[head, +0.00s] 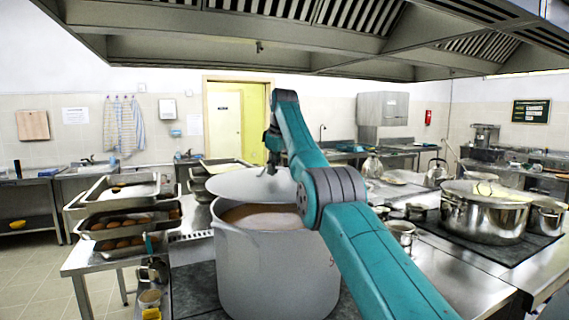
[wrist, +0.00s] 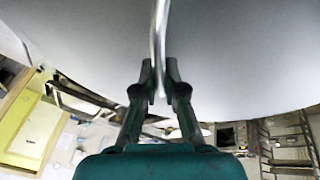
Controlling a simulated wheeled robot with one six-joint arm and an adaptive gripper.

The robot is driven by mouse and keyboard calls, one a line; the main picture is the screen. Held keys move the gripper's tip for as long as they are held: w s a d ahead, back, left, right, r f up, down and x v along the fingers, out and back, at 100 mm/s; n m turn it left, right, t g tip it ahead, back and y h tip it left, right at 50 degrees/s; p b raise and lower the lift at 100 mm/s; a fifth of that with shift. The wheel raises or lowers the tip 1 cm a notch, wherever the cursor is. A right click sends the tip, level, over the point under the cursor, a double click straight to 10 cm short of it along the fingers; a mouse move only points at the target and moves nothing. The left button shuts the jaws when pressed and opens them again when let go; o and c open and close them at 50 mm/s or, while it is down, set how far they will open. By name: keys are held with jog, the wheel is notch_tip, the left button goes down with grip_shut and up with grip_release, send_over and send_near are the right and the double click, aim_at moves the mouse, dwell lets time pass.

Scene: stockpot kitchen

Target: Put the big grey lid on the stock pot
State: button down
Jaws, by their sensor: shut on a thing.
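The big grey lid (head: 235,184) is held above the far part of the stock pot (head: 272,272) in the head view. The pot is large, pale grey and open, and brown contents (head: 262,215) show below the lid's near edge. My gripper (head: 271,166) is shut on the lid's handle, partly hidden by my arm. In the wrist view the lid (wrist: 235,60) fills the upper part, and my gripper's fingers (wrist: 160,78) close on its thin bar handle (wrist: 158,35). The gap between lid and pot rim is hard to judge.
Stacked trays with brown food (head: 125,225) stand left of the pot. A shiny steel pot (head: 487,215) and a smaller pan (head: 545,218) sit at the right on the dark hob. A steel jug (head: 152,271) is near the pot's left. An extractor hood (head: 250,45) hangs overhead.

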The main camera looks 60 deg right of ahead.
aim_at(277, 178)
jog(key=shift+w+d, duration=0.1)
jog(key=shift+d, duration=0.6)
jog(key=shift+f, duration=3.05)
jog(key=shift+f, duration=0.5)
jog(key=c, duration=1.2)
grip_release()
jog(key=shift+f, duration=0.15)
